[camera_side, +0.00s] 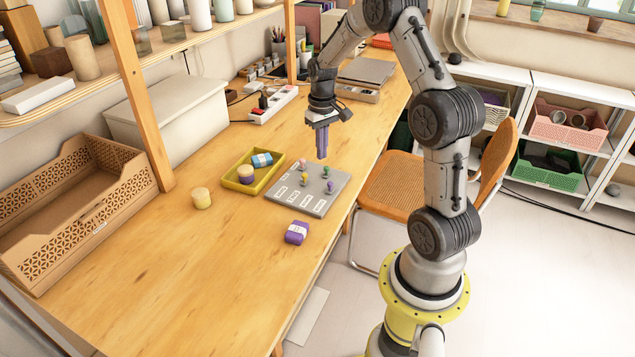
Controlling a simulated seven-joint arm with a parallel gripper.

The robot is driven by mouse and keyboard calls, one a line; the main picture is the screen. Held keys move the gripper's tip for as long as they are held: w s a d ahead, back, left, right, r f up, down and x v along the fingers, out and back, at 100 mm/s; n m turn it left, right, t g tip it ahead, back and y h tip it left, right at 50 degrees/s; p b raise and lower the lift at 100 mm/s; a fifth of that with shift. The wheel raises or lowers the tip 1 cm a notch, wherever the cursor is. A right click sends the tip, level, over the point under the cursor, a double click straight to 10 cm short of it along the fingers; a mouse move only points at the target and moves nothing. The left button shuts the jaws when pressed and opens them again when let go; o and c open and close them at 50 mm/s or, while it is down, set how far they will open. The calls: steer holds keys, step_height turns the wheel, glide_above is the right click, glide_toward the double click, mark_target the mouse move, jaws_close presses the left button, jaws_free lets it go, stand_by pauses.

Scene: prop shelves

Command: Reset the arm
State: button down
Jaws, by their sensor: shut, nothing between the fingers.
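My gripper (322,154) is shut and empty. It points down above the far part of a grey board (309,205) on the wooden table. The board carries white labels and several small coloured pegs in green, yellow, purple and reddish tones. My arm rises from its yellow base at the right and bends over the table. A gap seems to show between the fingertips and the board, but the exact height is hard to tell.
A yellow tray (233,184) holds a blue piece (262,160) and a round purple-and-tan piece (245,174). A tan cylinder (201,198) and a purple block (297,232) lie on the table. A brown crate (105,141), a power strip (273,104) and a chair (390,188) are nearby. The front table is clear.

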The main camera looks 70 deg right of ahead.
steer(key=w+a+r+n+t+h, duration=0.15)
steer(key=a+r+n+t, duration=0.25)
steer(key=a+r, duration=1.2)
steer(key=s+a+r+n+t, duration=0.2)
steer(key=s+a+r, duration=0.4)
steer(key=s+a, duration=0.15)
steer(key=s+a+f+y, duration=0.1)
steer(key=s+a+f, duration=0.2)
steer(key=s, duration=0.8)
steer(key=shift+a+f, duration=0.2)
steer(key=shift+f, duration=0.65)
steer(key=shift+y, duration=0.25)
